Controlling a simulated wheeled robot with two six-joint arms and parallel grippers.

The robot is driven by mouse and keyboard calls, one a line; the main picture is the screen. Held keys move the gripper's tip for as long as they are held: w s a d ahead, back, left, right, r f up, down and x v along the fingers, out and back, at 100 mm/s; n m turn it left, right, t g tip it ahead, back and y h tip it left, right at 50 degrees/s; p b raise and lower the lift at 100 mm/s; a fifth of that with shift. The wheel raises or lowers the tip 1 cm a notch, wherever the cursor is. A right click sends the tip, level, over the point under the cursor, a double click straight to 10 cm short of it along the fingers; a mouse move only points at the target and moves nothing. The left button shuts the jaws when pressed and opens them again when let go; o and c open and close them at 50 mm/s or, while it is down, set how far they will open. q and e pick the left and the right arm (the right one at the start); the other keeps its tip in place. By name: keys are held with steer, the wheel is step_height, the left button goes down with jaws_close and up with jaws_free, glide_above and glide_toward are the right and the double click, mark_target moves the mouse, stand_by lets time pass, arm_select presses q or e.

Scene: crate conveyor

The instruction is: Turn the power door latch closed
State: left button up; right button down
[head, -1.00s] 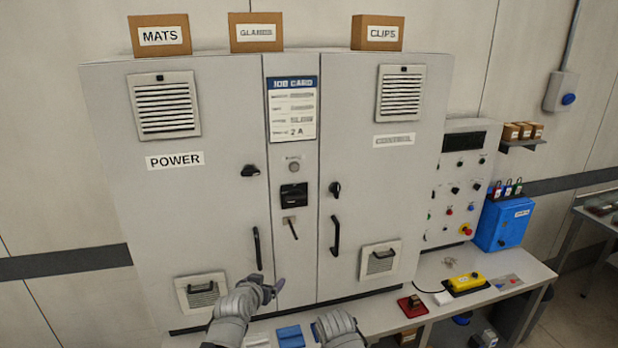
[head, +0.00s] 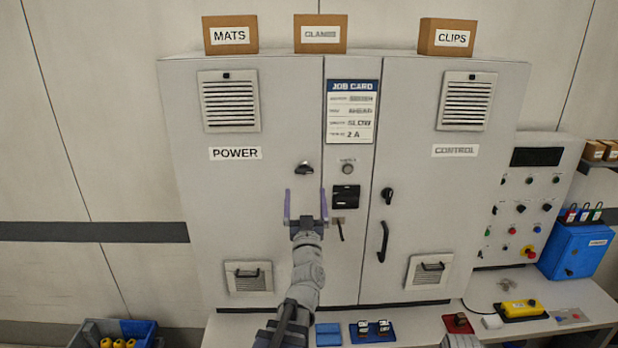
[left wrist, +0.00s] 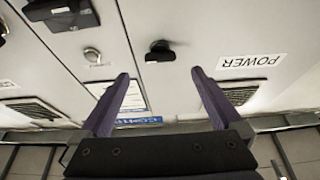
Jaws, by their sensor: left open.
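The power door latch (head: 304,168) is a small black knob with a wing, lying about level on the grey power door (head: 235,195), right of and below the POWER label. My left gripper (head: 305,192) is open and empty just below the latch, its two purple fingers pointing up. In the left wrist view the latch (left wrist: 160,52) shows beyond the fingertips, roughly in line with the gap between the fingers (left wrist: 160,74), and apart from them. My left arm hides the power door's handle.
The control door has its own black latch (head: 387,195) and a long handle (head: 383,241). A black switch (head: 346,194) and a small lever (head: 340,230) sit on the middle panel close to my left gripper. Blue trays (head: 328,335) lie on the bench below.

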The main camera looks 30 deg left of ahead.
mark_target(305, 177)
arm_select(q)
steer(key=p+x, duration=0.2)
steer(key=x, duration=0.5)
steer(key=shift+w, duration=0.1)
steer(key=c, duration=1.4)
